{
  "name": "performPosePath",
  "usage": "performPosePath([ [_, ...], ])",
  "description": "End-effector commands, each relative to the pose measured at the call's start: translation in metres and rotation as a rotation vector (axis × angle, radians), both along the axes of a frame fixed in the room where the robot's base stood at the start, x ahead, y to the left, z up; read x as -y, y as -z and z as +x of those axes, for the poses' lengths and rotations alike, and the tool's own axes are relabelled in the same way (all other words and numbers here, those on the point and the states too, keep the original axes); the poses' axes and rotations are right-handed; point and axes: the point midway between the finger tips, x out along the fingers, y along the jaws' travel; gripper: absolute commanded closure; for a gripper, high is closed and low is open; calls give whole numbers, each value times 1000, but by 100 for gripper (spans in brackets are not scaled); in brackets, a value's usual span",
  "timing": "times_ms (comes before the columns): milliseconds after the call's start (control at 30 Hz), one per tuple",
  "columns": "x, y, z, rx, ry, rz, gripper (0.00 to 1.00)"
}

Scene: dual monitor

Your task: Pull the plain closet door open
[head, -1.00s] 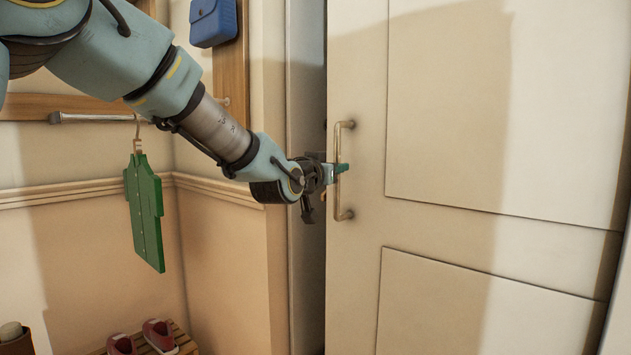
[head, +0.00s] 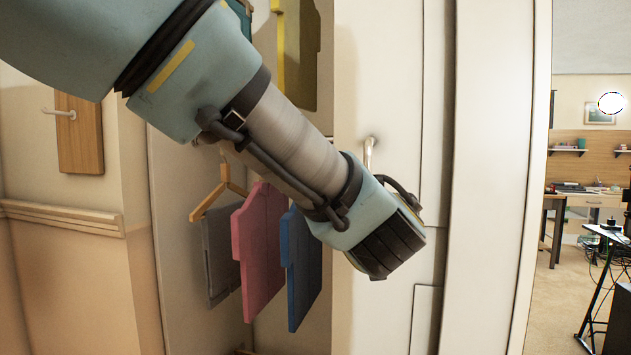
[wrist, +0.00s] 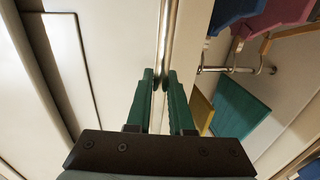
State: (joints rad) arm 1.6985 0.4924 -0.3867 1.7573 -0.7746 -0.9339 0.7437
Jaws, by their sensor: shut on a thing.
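The plain white closet door (head: 385,310) stands open, turned steeply to the head view. The top of its pale metal bar handle (head: 370,150) shows above my wrist. The rest of the handle is hidden behind my arm. In the wrist view the green fingers of my gripper (wrist: 160,84) are shut around the handle bar (wrist: 164,40), beside the door face (wrist: 75,75). In the head view my wrist covers the fingers.
The open closet to the left holds a grey, a pink (head: 260,245) and a blue garment (head: 303,270) on hangers. White upright panels (head: 488,180) stand right of the door. Further right is a room with a desk (head: 590,200).

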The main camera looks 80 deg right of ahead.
Motion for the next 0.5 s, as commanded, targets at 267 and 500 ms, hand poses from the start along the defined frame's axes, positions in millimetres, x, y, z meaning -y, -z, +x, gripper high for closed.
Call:
performPosePath([
  [267,-1,-5,-55,-1,-1,-7,100],
  [500,-3,-5,-71,0,-5,-9,100],
])
